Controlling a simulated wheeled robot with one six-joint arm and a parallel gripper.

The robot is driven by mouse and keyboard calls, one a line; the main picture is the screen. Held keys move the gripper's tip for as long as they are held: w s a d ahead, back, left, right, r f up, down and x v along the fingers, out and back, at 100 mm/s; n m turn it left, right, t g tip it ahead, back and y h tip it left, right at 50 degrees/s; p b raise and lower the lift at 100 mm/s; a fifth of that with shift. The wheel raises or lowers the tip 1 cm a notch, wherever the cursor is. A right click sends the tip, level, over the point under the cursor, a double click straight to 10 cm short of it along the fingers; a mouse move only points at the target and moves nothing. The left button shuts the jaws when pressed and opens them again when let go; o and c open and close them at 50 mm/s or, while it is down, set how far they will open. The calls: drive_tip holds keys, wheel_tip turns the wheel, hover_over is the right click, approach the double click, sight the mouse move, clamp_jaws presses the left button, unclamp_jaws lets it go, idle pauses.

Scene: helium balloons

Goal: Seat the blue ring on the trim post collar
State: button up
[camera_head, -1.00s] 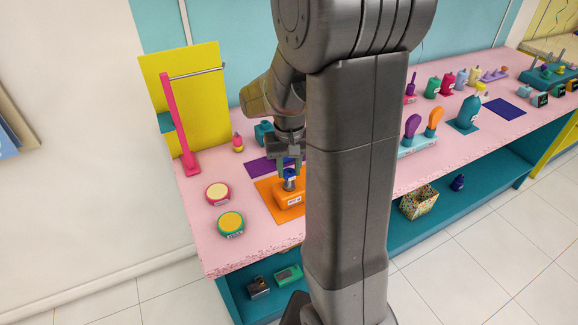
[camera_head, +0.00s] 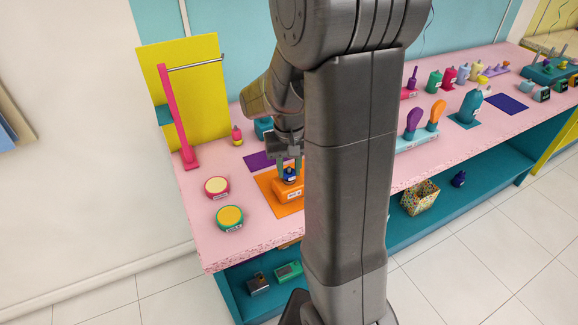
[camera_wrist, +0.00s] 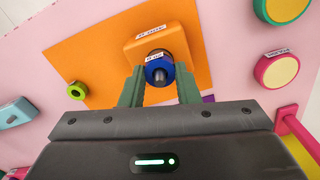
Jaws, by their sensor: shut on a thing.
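The blue ring (camera_head: 290,179) is around the trim post (camera_wrist: 160,75) on the orange block (camera_head: 284,196), and it also shows in the wrist view (camera_wrist: 150,66). My gripper (camera_head: 289,170) points down over the post. Its two green-grey fingers, seen in the wrist view (camera_wrist: 159,80), are shut on the ring from both sides. The ring sits low, close to the top of the block. The collar is hidden under the ring, so I cannot tell whether the ring touches it all round.
The block stands on an orange mat (camera_head: 266,184). A pink stand (camera_head: 176,120) with a metal rod rises behind.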

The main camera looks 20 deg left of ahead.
drive_tip(key=shift+f, duration=0.2)
drive_tip(key=o, duration=1.1)
drive_tip(key=shift+c, duration=0.2)
drive_tip(key=shift+r, duration=0.1)
wheel_tip(320, 180, up, 14)
drive_tip(key=shift+f, duration=0.25)
wheel_tip(320, 180, down, 14)
drive_tip(key=shift+r, duration=0.5)
